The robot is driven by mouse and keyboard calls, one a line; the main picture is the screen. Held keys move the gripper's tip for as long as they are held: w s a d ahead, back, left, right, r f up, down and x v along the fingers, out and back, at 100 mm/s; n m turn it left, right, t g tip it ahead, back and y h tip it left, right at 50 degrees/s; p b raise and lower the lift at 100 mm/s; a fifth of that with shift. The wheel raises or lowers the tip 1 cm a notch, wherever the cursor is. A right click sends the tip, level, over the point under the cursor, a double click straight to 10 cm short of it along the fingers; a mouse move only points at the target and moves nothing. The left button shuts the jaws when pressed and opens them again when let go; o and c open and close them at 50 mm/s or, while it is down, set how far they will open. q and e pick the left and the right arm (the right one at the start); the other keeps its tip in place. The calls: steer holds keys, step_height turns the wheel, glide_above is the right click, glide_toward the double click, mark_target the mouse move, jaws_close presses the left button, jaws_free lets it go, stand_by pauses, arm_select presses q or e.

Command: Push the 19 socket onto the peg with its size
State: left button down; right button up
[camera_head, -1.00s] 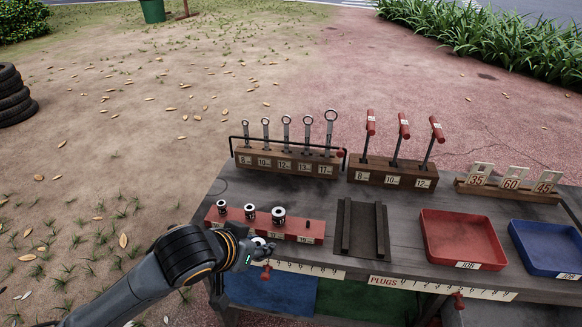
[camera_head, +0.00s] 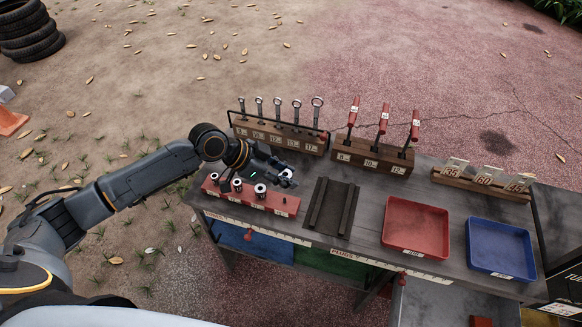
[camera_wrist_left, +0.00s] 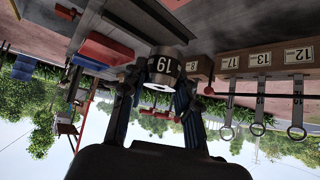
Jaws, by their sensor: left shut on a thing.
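The 19 socket (camera_wrist_left: 163,66), a silvery cylinder with a dark band marked 19, sits between the fingers of my left gripper (camera_wrist_left: 158,84) in the left wrist view. In the head view my left gripper (camera_head: 279,172) holds the socket (camera_head: 287,174) above the right end of the red peg rail (camera_head: 250,199). Three other sockets (camera_head: 260,191) stand on the rail to the left. I cannot see contact between socket and peg. My right gripper is out of view.
Behind the rail stand a wrench rack (camera_head: 279,137) and a red-handled tool rack (camera_head: 372,156). A dark channelled block (camera_head: 332,207) lies to the right, then a red tray (camera_head: 416,228) and a blue tray (camera_head: 499,248). Bare bench shows between them.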

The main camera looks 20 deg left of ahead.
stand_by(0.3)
arm_select(q)
step_height(320, 180, down, 5)
steer(key=b, duration=0.3)
steer(key=shift+s+a, duration=0.1)
steer(key=shift+f+b, duration=0.35)
steer(key=shift+p, duration=0.3)
stand_by(1.4)
steer(key=shift+f+b, duration=1.2)
steer(key=shift+f, duration=0.4)
steer(key=c, duration=0.9)
jaws_free()
